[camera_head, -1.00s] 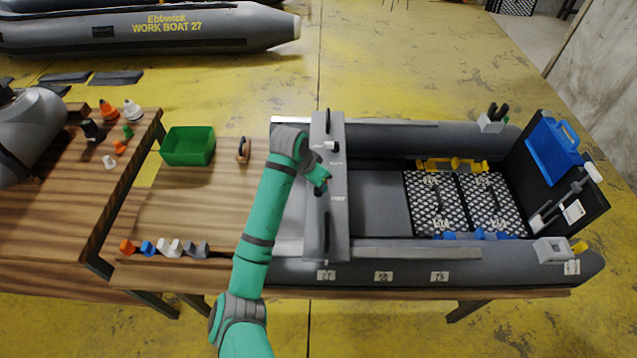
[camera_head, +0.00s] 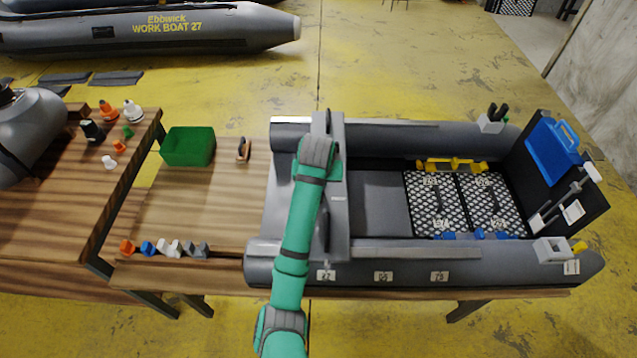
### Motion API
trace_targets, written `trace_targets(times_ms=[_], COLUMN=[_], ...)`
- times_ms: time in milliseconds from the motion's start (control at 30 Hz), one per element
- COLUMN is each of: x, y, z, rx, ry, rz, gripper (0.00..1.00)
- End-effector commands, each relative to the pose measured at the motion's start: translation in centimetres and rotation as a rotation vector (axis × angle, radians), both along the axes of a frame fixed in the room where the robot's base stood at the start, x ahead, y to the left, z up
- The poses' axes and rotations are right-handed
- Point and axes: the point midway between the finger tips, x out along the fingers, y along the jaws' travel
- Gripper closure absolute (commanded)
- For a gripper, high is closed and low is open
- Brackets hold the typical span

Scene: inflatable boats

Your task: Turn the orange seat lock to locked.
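The grey bench seat (camera_head: 335,222) lies across the grey inflatable boat (camera_head: 400,136). No orange seat lock can be made out on it; my arm covers much of the seat's middle. My gripper (camera_head: 334,170) is over the far half of the seat, mostly hidden behind my wrist, with only a green part showing at its right. Its fingers cannot be seen, so I cannot tell whether it is open or touches anything.
A green bin (camera_head: 188,146) stands on the wooden table (camera_head: 190,210) at left. Several coloured knobs (camera_head: 165,248) line the table's front edge. Black grates (camera_head: 463,203), yellow (camera_head: 450,164) and blue fittings, and a blue case (camera_head: 553,152) are at the boat's right.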

Motion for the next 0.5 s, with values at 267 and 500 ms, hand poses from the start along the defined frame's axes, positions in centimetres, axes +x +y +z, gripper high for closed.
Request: trace_targets(times_ms=[267,500], x=[-0.09,-0.11], y=[0.03,0.06], z=[0.06,0.04], rx=[-0.001,-0.001], ry=[0.001,0.002], rz=[0.032,0.033], gripper=[1.0,1.0])
